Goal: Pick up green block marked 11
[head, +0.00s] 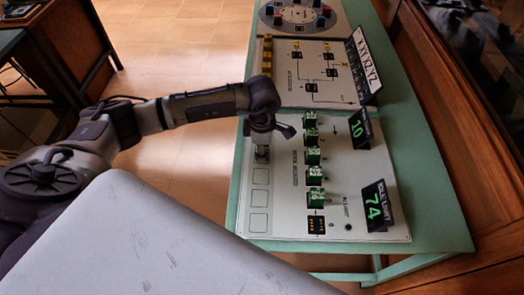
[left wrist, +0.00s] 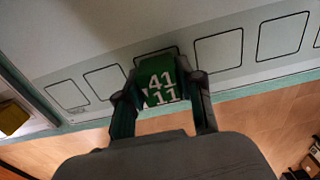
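A green block (left wrist: 162,84) with white markings 41 and 11 shows in the left wrist view, at one of the outlined squares along the near edge of a pale panel. My left gripper (left wrist: 163,93) has one finger on each side of this block. The fingers are very close to its sides, but I cannot tell whether they press on it. In the head view my left gripper (head: 262,152) points down over the left column of squares, and the block there is hidden or too small to make out. My right gripper is not in view.
Several green blocks (head: 313,156) stand in a column on the pale panel (head: 340,175). Two dark displays reading 10 (head: 360,130) and 74 (head: 377,207) stand at its right. Other exhibit panels (head: 318,75) lie behind on the green table (head: 435,215). Empty outlined squares (head: 259,199) are nearer.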

